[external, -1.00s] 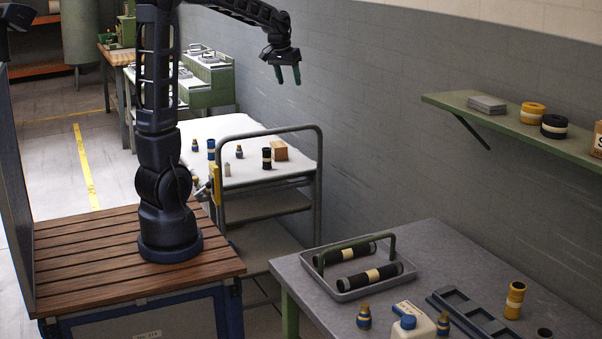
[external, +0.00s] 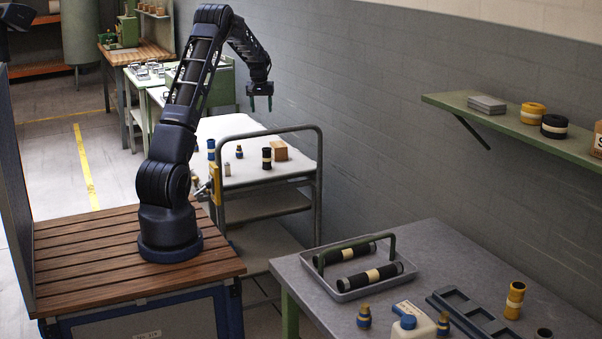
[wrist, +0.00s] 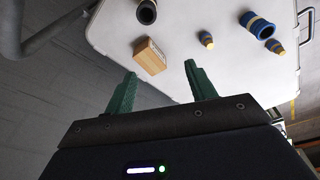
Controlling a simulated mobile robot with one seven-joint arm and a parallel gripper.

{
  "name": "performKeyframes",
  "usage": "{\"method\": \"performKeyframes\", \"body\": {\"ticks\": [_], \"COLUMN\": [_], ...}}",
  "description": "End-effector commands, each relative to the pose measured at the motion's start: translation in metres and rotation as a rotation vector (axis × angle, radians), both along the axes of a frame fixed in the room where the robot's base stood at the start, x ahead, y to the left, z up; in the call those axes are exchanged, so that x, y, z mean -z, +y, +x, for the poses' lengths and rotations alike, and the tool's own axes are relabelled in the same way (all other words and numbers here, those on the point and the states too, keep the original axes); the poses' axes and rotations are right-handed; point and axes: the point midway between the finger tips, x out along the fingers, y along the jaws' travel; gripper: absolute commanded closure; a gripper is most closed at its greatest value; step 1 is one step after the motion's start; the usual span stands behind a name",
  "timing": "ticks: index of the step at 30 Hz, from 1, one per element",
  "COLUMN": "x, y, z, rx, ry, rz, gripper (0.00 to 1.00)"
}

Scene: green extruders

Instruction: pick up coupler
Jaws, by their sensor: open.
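No label marks the coupler. On the cart, small blue-and-brass fittings show in the wrist view, one near the middle (wrist: 206,40) and one further right (wrist: 275,46). One shows in the external view (external: 239,152). A blue tube with a cream band (wrist: 257,25) and a black cylinder with a cream band (external: 267,158) also stand there.
A brown box (external: 279,150) is on the cart, just beyond the fingertips in the wrist view (wrist: 150,56). The wall is close on the right. A grey tray (external: 345,295) with black rollers is on the front table.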

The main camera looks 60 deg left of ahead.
Motion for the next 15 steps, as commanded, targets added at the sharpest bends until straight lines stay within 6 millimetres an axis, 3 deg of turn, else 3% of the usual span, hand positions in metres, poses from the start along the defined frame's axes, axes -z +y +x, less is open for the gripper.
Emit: {"method": "performKeyframes", "body": {"ticks": [1, 6, 10, 15], "x": [0.019, 0.071, 0.102, 0.123], "y": [0.021, 0.08, 0.112, 0.133], "z": [-0.007, -0.029, -0.045, -0.057], "rx": [-0.026, -0.098, -0.138, -0.166], "ry": [0.008, 0.024, 0.032, 0.037], "rz": [-0.004, -0.012, -0.016, -0.018], "gripper": [0.44, 0.44, 0.44, 0.44]}}
